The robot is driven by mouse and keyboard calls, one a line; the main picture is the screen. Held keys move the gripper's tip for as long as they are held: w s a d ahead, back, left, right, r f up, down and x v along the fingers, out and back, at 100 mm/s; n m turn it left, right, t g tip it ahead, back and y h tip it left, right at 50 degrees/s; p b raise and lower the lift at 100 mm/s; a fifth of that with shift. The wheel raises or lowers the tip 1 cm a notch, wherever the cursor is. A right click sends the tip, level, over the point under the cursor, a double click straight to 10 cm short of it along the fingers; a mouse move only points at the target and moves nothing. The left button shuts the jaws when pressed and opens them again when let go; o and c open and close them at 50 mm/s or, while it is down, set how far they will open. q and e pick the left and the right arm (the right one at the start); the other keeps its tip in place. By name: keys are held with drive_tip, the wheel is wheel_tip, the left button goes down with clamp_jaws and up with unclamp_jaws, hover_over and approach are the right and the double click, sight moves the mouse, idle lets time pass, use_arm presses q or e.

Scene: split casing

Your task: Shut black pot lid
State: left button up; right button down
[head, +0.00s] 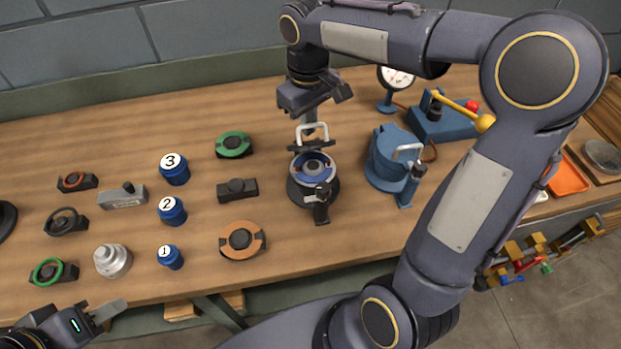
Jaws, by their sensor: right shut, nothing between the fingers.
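The black pot (299,194) stands on the bench at mid-picture. Its inside shows blue with a round dark part in the middle. Its black lid (296,146) is raised at the back of the pot, seen almost edge-on, with a pale loop handle (326,131) on its far side. A black latch (321,210) sticks out at the pot's front. My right gripper (311,122) is shut and empty, just above and behind the lid's handle; whether it touches is unclear. My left gripper (105,313) is at the bottom left, away from the pot; its finger gap is not clear.
A blue pot (383,168) with its lid down stands close on the right. A gauge (396,77) and a blue box with a yellow lever (461,107) are behind it. Blue numbered knobs (172,212) and black fixtures (237,189) stand to the left. My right arm spans the right side.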

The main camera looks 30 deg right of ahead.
drive_tip(key=shift+s+a+f+b, duration=0.15)
drive_tip(key=shift+s+f+b, duration=0.15)
drive_tip(key=shift+s, duration=0.2)
drive_tip(key=shift+s+a+f+b, duration=0.1)
drive_tip(key=shift+s+f+b, duration=0.15)
drive_tip(key=shift+s, duration=0.2)
wheel_tip(320, 180, up, 9)
drive_tip(key=w+p, duration=0.1)
drive_tip(key=p, duration=0.8)
drive_tip(key=shift+w+d+r, duration=0.15)
drive_tip(key=f+m+b, duration=0.1)
drive_tip(key=f+m, duration=0.2)
drive_tip(key=m, duration=0.3)
drive_tip(key=f+m+b, duration=0.2)
drive_tip(key=f+m, duration=0.1)
drive_tip(key=m, duration=0.3)
drive_tip(key=f+m+b, duration=0.1)
drive_tip(key=f+m, duration=0.2)
drive_tip(key=m, duration=0.2)
drive_tip(key=shift+s+f+m, duration=0.15)
drive_tip(key=shift+s+m, duration=0.05)
drive_tip(key=shift+m, duration=0.2)
idle(1.2)
